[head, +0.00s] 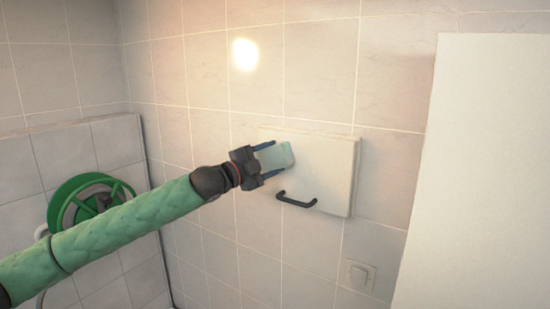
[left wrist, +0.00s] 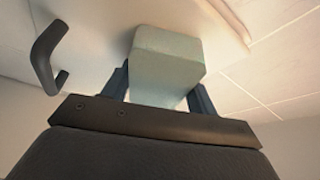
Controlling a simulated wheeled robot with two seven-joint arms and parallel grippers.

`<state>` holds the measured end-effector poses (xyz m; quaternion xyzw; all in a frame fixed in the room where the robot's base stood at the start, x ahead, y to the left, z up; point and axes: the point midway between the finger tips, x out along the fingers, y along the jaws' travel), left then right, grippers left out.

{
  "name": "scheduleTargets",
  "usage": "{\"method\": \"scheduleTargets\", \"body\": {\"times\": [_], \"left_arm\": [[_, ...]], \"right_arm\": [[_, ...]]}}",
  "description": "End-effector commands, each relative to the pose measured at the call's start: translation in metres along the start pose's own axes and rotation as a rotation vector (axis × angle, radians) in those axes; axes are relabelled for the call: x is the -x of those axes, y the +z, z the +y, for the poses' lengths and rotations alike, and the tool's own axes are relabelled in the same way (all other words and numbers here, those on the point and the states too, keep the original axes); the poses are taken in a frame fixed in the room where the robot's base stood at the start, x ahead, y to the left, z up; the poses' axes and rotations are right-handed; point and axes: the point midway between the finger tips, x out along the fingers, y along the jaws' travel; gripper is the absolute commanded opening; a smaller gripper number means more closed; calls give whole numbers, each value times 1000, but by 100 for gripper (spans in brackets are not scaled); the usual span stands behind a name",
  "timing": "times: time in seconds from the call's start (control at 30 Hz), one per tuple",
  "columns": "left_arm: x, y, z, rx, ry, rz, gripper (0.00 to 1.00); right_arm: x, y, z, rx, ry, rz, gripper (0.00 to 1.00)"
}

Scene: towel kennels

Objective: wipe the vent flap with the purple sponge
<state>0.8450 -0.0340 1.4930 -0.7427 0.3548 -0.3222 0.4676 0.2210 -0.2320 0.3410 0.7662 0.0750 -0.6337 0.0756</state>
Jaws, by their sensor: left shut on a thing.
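The vent flap (head: 325,170) is a white square panel on the tiled wall, with a dark bar handle (head: 297,200) at its lower edge. My left gripper (head: 274,160) is at the flap's left part, above and left of the handle. It is shut on a pale green sponge (head: 286,154), a block that also shows between the fingers in the left wrist view (left wrist: 165,62). No purple sponge is in view. The sponge's far end is at the flap's face; I cannot tell if they touch. My right gripper is not in view.
A green hose reel (head: 92,205) hangs by the low tiled wall at left. A wall switch (head: 361,274) is below the flap. A large plain white panel (head: 485,170) stands at right. The tiled wall around the flap is otherwise bare.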

Motion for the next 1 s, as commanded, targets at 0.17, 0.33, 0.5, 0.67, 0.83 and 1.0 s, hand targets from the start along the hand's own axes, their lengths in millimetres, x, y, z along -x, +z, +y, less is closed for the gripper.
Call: {"method": "scheduleTargets", "body": {"times": [0.17,0.33,0.5,0.67,0.83,1.0], "left_arm": [[2,5,-4,-1,0,0,40],[6,16,-10,-1,0,-1,40],[9,26,-13,0,0,-1,40],[10,29,-12,0,0,0,40],[10,29,-12,0,0,0,40],[18,27,-12,-1,0,-1,40]], "right_arm": [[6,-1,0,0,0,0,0],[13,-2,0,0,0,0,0],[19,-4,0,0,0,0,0],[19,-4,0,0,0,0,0],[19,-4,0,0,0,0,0],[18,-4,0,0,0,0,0]]}}
